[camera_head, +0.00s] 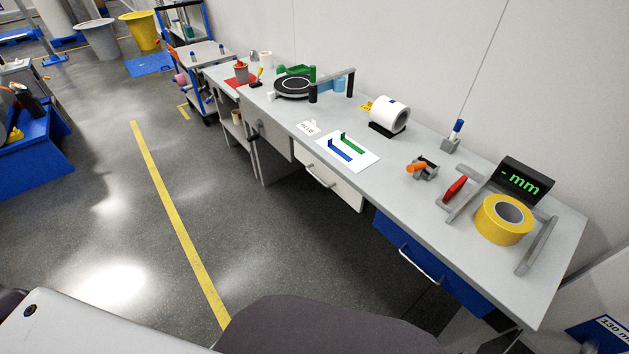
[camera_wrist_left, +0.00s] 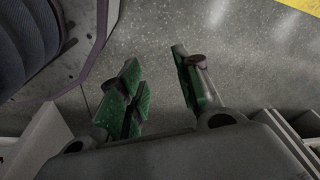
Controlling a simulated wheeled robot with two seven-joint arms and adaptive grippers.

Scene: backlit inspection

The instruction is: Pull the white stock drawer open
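The white stock drawer (camera_head: 338,185) is under the bench top, near the middle of the head view. A pale bar handle (camera_head: 319,178) runs across its front. The drawer looks closed, with its front close under the bench edge. My left gripper (camera_wrist_left: 157,78) shows in the left wrist view, with its two green-padded fingers apart and nothing between them. Grey floor lies behind the fingers. The drawer does not clearly show in that view, and neither gripper shows in the head view.
A blue drawer (camera_head: 425,258) with a pale handle is to the right, and a grey drawer front (camera_head: 276,138) to the left. The bench top (camera_head: 385,188) carries a yellow tape roll (camera_head: 503,220) and other items. The floor (camera_head: 240,230) before the bench is clear.

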